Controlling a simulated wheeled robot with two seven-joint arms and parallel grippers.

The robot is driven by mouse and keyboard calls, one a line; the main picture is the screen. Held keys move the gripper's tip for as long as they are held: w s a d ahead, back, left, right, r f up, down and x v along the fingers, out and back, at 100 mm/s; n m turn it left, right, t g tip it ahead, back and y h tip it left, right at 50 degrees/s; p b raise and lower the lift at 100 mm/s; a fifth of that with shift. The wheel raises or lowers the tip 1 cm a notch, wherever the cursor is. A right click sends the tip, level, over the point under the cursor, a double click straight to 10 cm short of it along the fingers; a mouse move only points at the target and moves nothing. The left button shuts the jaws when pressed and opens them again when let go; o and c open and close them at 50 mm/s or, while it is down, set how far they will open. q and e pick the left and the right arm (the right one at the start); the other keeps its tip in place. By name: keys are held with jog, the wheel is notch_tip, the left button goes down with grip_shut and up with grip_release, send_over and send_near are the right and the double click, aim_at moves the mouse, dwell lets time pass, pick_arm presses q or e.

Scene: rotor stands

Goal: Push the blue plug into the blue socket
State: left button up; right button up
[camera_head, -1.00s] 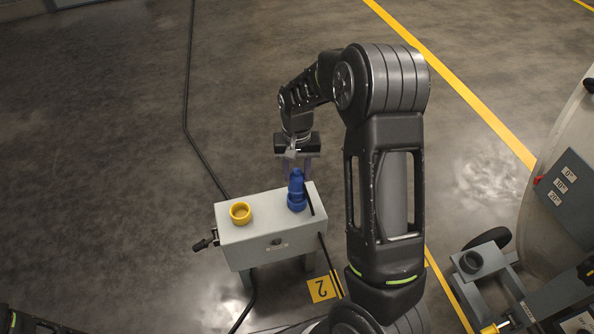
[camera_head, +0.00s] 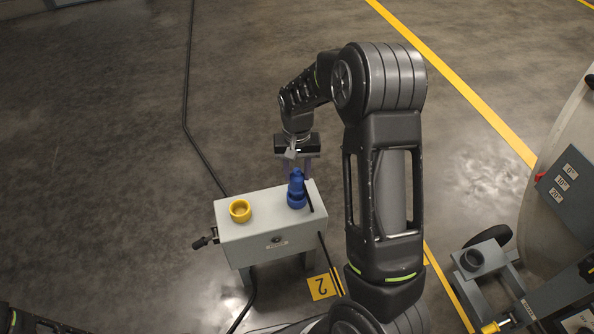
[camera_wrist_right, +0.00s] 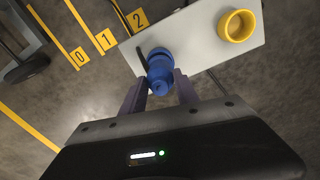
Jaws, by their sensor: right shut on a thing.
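The blue plug (camera_head: 296,182) stands roughly upright at the blue socket (camera_head: 297,202) on the right part of the grey box's top. The plug's lower end meets the socket; how deep it sits I cannot tell. My right gripper (camera_head: 297,172) comes from behind the box and is shut on the plug. In the right wrist view the plug (camera_wrist_right: 161,80) is between the two fingers of the right gripper (camera_wrist_right: 160,88), with the blue socket (camera_wrist_right: 158,54) partly hidden beyond it. My left gripper is out of view.
The grey box (camera_head: 265,237) also bears a yellow socket (camera_head: 240,211) on its left part. A dark lever (camera_head: 205,241) sticks out at its left side. Black cables run beside it. A grey stand (camera_head: 490,262) is at right. Open floor lies to the left.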

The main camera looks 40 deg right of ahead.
dwell(0.4)
jog(key=shift+f+b, duration=0.7)
jog(key=shift+f, duration=0.45)
jog(key=o, duration=1.3)
jog(key=shift+o, duration=0.2)
notch_tip(320, 180, up, 8)
jog(key=shift+f+p, duration=0.1)
jog(key=shift+p, duration=0.95)
